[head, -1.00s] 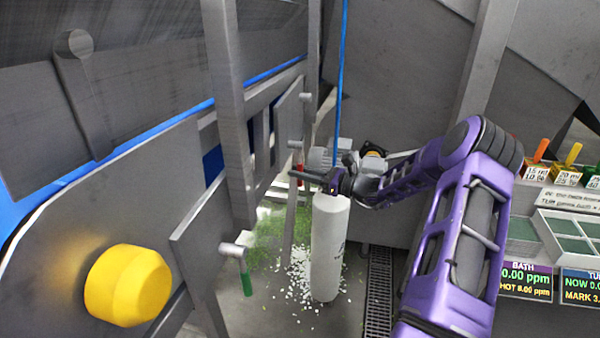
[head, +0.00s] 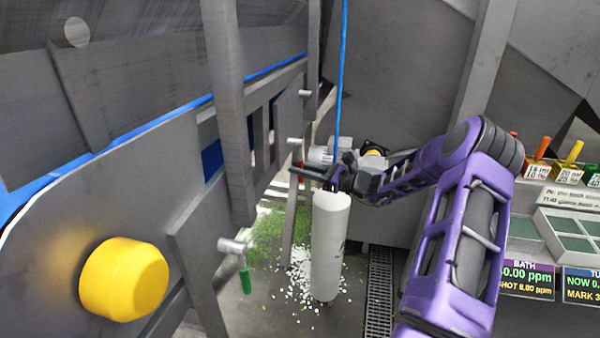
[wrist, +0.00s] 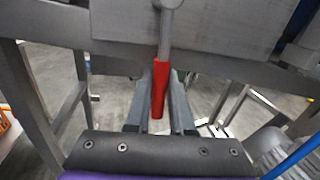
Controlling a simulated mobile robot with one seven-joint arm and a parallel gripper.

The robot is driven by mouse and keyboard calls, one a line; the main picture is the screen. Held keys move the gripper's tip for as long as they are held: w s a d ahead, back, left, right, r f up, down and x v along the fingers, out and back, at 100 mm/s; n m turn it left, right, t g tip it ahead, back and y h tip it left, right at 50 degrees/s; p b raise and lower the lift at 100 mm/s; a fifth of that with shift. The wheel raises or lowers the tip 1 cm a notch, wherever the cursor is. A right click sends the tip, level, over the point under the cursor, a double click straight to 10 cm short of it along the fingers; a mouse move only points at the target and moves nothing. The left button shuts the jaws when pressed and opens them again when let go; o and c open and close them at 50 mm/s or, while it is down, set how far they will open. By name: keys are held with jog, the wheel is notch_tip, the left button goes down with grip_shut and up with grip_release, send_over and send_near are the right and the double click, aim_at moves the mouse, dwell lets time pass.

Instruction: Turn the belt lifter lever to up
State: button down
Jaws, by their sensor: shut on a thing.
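A lever with a red handle (wrist: 159,90) hangs down from a pale round rod end in the wrist view. The handle points down and lies between the two fingers of my gripper (wrist: 160,122). In the head view my gripper (head: 306,173) reaches left to the grey frame and is shut on the red handle, mostly hidden there behind the fingers. The lever's pale pivot (head: 294,141) shows just above. A second lever with a green handle (head: 245,280) hangs down nearer to me on the same frame. I see no label naming either lever.
A big yellow knob (head: 124,280) sticks out at the front left. A white cylinder (head: 330,245) stands below my gripper. A blue hose (head: 340,80) hangs close behind. Grey uprights (head: 228,110) stand left of the gripper. Green and white scraps lie on the floor.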

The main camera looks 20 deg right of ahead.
jog(key=w+d+n+b, duration=0.1)
jog(key=n+b, duration=0.1)
jog(key=shift+w+f+b, duration=0.1)
jog(key=shift+w+b, duration=0.1)
jog(key=shift+b, duration=0.15)
jog(key=shift+w+d+r+n+y+b, duration=0.35)
jog(key=shift+w+r+n+b, duration=0.15)
jog(key=shift+n+b, duration=0.55)
jog(key=shift+w+d+r+n+y+b, duration=0.25)
jog(key=shift+w+d+r+n+b, duration=0.25)
jog(key=shift+n+b, duration=0.6)
jog(key=shift+w+d+r+n+y+b, duration=0.35)
jog(key=shift+w+n+b, duration=0.3)
jog(key=shift+n, duration=0.7)
jog(key=shift+a+r, duration=0.1)
jog(key=shift+r, duration=0.05)
jog(key=c, duration=0.8)
grip_release()
